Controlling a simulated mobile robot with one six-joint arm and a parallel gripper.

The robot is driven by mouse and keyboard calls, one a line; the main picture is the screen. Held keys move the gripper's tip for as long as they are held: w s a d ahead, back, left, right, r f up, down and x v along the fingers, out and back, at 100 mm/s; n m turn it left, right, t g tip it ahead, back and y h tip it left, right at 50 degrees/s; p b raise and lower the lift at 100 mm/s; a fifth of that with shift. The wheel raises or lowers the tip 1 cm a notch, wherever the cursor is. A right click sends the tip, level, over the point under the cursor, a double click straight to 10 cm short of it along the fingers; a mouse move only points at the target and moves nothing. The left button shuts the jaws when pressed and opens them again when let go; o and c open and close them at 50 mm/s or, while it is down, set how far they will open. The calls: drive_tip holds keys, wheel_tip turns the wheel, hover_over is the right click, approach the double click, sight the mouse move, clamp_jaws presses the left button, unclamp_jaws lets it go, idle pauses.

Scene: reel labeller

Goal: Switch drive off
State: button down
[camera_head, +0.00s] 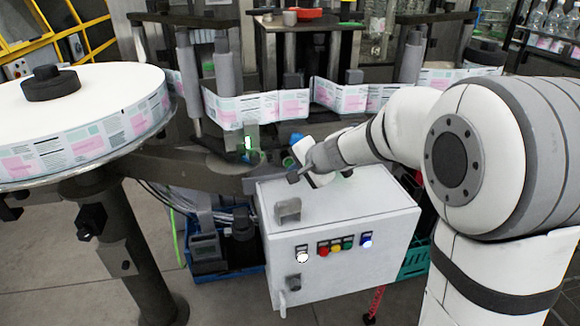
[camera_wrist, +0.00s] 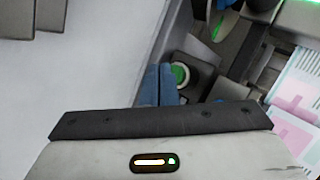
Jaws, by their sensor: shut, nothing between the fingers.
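The white control box (camera_head: 345,215) stands at the lower middle in the head view. No readable label tells which control is the drive's.
A grey bracket (camera_head: 288,210) stands on the box top. A large label reel (camera_head: 75,110) is at the left, with a label web (camera_head: 265,106) running behind. Floor is open in front.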

drive_tip(key=shift+s, duration=0.3)
drive_tip(key=shift+s+d+b, duration=0.25)
drive_tip(key=shift+s+b, duration=0.05)
drive_tip(key=shift+s, duration=0.5)
drive_tip(key=shift+s+d+b, duration=0.25)
drive_tip(key=shift+s+b, duration=0.1)
drive_tip(key=shift+s, duration=0.45)
drive_tip(key=shift+s+d+b, duration=0.25)
drive_tip(key=shift+s+b, duration=0.05)
drive_tip(key=shift+s, duration=0.5)
